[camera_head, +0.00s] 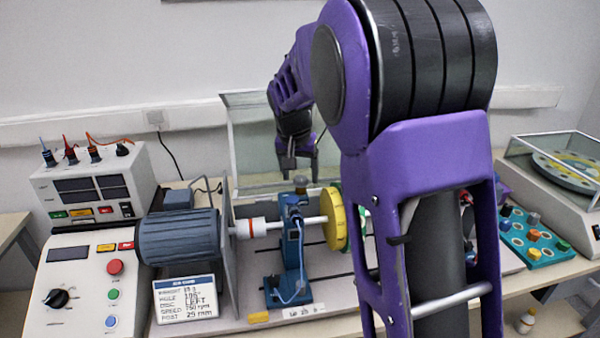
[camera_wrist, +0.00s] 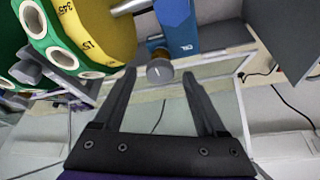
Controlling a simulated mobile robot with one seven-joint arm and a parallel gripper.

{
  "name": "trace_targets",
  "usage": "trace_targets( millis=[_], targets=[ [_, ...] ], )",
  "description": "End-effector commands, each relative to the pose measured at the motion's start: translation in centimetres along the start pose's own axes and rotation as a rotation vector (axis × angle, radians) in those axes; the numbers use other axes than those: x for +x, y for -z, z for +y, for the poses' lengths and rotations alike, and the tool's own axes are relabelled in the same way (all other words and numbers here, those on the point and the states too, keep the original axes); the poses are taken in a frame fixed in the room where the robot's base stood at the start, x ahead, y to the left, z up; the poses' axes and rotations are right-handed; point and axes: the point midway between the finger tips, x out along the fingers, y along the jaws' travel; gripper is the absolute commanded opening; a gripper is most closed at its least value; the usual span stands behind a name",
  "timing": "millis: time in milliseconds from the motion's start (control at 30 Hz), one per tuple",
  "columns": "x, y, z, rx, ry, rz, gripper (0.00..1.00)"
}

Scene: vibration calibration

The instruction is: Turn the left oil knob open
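A small grey knob (camera_wrist: 160,71) on a brass stem sticks out of a blue bearing block (camera_wrist: 178,22) with white lettering on its side. In the head view a dark knob (camera_head: 300,184) sits on top of the blue bearing stand (camera_head: 291,245), left of the yellow disc. My gripper (camera_head: 299,160) is above and behind this stand. In the wrist view my gripper (camera_wrist: 159,74) is open, with the knob appearing between the tips of its fingers. I see no clear contact. Any second oil knob is hidden behind my arm in the head view.
The yellow graduated disc (camera_head: 335,219) and the green holed disc (camera_wrist: 55,52) are close to the stand. A motor (camera_head: 180,237) stands to the left. A raised clear guard (camera_head: 250,145) is behind. A control console (camera_head: 85,285) is at far left.

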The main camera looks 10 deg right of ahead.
Motion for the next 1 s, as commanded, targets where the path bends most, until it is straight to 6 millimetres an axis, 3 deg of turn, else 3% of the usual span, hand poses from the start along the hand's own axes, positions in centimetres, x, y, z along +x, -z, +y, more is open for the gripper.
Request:
trace_targets(
  millis=[233, 367, 800, 1000],
  targets=[
    [-0.3, 0.0, 0.0, -0.001, 0.001, 0.001, 0.74],
    [-1.6, 0.1, -0.1, 0.0, 0.002, 0.003, 0.74],
    [-12.0, 0.1, -0.1, -0.001, 0.003, 0.005, 0.74],
    [-15.7, 0.1, 0.0, 0.0, 0.002, 0.002, 0.74]
  ],
)
